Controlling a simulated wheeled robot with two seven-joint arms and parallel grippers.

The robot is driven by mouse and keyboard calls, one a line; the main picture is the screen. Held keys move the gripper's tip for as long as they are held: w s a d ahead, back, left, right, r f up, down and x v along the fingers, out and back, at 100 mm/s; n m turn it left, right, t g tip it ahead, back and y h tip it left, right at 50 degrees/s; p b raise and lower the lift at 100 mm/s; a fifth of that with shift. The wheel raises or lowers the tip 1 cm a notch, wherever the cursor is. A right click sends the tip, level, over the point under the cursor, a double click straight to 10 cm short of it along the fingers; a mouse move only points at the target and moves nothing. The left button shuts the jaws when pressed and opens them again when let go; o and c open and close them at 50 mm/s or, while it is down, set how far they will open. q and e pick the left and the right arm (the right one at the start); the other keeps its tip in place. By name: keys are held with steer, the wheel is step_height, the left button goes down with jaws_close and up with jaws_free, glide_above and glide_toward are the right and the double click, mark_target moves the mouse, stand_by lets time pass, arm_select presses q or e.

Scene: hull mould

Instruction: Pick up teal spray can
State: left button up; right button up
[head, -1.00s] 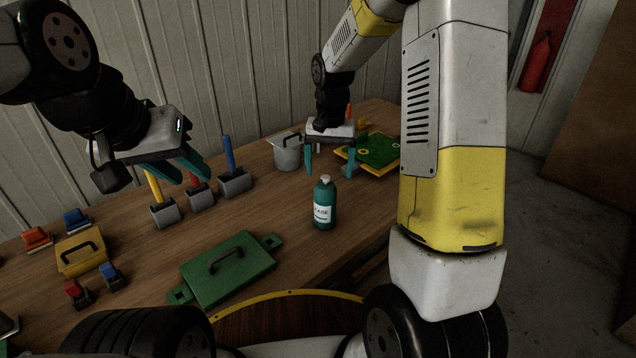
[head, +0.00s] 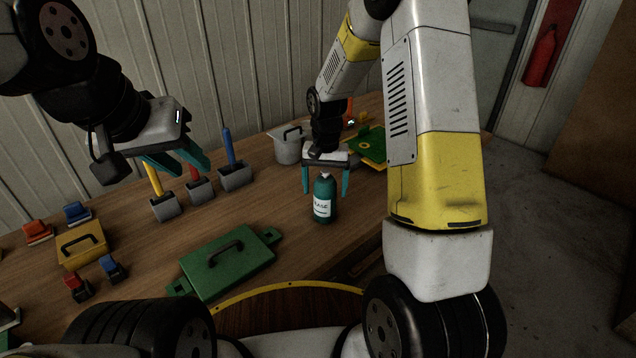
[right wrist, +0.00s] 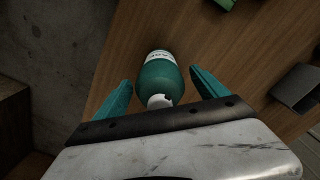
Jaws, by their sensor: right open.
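The teal spray can (head: 323,200) stands upright on the wooden table near its front edge, with a white label and a pale cap. My right gripper (head: 325,192) is open above it, with its teal fingers on either side of the can's upper part. In the right wrist view the can (right wrist: 158,82) sits between the two spread fingers (right wrist: 160,90), with a gap on each side. My left gripper (head: 185,165) hangs over the back left of the table, its fingers apart and nothing between them.
A green lidded case (head: 225,264) lies left of the can. A grey pot (head: 288,149) and a green-yellow tray (head: 368,147) stand behind. Grey holders with coloured handles (head: 198,190) stand back left. A yellow box (head: 82,247) is further left. Table between can and case is clear.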

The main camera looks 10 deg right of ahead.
jaws_close()
steer(key=shift+r, duration=0.1)
